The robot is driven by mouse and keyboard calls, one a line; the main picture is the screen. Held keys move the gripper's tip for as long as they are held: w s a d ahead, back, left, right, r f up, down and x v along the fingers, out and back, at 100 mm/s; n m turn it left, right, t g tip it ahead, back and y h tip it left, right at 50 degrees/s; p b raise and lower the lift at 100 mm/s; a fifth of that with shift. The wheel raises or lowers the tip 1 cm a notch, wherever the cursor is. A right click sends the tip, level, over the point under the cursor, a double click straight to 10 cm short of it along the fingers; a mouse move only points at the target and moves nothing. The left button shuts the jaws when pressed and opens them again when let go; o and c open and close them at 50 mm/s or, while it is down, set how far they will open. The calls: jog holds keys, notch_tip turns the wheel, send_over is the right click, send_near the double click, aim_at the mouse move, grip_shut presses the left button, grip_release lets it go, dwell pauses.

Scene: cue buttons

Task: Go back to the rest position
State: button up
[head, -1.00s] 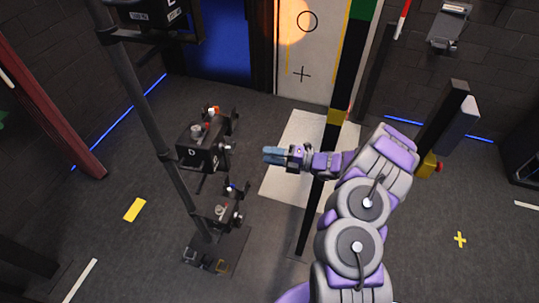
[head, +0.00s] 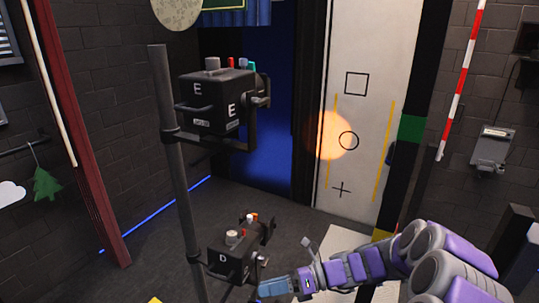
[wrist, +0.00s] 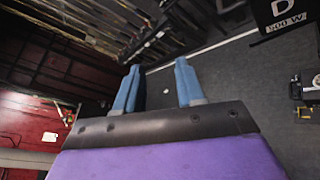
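My gripper (head: 273,288) is at the lower middle of the head view, at the end of my purple and grey arm. In the wrist view its two blue fingers (wrist: 158,88) stand apart with nothing between them. The black box marked D (head: 228,264) is just left of the gripper in the head view, with a pale knob and a red button on top. The black box marked E (head: 217,103) is higher, with grey, red and teal buttons on top.
Both boxes are mounted on a dark upright pole (head: 178,180). A dark post with a green band (head: 412,128) stands right of the white panel (head: 358,120) with printed shapes. A dark red column (head: 75,130) is at the left. Dark floor shows between.

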jog(key=s+n+g+h+b, duration=0.3)
jog(key=s+n+h+b, duration=0.3)
jog(key=s+n, duration=0.95)
jog(key=s+d+f+n+t+h+b, duration=0.3)
jog(key=s+d+n+h, duration=0.6)
jog(key=s+d, duration=0.4)
notch_tip(320, 180, down, 2)
jog(key=shift+s+d+n+h+b, duration=0.4)
jog(key=shift+s+b, duration=0.25)
jog(key=shift+s, duration=0.35)
